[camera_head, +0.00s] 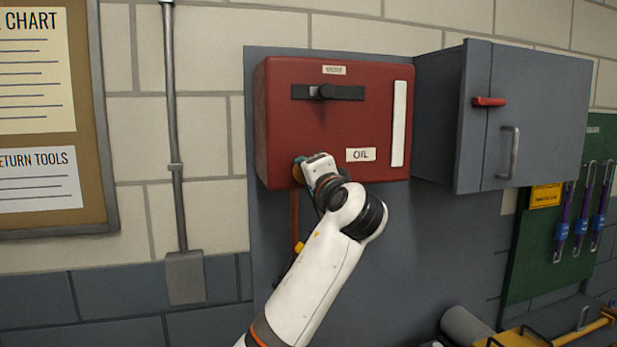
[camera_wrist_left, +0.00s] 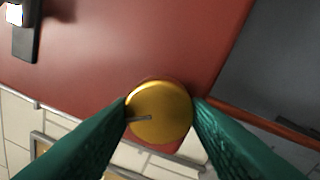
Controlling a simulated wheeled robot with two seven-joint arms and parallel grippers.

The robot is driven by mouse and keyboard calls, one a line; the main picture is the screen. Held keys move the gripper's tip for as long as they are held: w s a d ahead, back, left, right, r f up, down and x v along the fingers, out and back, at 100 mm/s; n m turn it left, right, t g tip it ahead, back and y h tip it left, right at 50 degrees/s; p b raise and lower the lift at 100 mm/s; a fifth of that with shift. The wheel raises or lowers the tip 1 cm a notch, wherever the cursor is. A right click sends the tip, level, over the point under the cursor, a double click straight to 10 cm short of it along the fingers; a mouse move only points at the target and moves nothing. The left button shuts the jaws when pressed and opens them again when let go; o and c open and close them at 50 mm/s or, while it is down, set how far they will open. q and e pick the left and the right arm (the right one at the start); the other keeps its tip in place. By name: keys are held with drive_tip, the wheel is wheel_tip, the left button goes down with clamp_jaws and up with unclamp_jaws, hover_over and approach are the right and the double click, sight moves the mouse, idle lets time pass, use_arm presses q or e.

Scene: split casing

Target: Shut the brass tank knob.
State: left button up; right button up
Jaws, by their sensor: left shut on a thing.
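The brass tank knob (camera_wrist_left: 160,112) is a round gold disc with a dark pointer line toward its left side in the left wrist view. It sits on the red oil tank (camera_head: 290,130), at the tank's lower left in the head view, where only a sliver of brass (camera_head: 297,175) shows beside my gripper. My left gripper (camera_wrist_left: 160,108) is shut on the knob, with one green finger against each side. In the head view my left gripper (camera_head: 305,164) covers most of the knob. My right gripper is in neither view.
A black slide lever (camera_head: 345,92) and an OIL label (camera_head: 360,155) are on the tank front. A grey cabinet (camera_head: 530,120) with a red latch (camera_head: 488,102) stands right of the tank. A reddish pipe (camera_head: 295,220) runs down below the knob.

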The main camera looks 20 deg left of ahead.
use_arm(q)
drive_tip(key=m, duration=0.3)
drive_tip(key=m+p, duration=0.1)
drive_tip(key=m, duration=0.2)
drive_tip(key=shift+t+h, duration=0.4)
drive_tip(key=shift+m, duration=0.4)
drive_tip(key=o, duration=1)
drive_tip(key=b+v, duration=0.7)
drive_tip(key=v, duration=0.5)
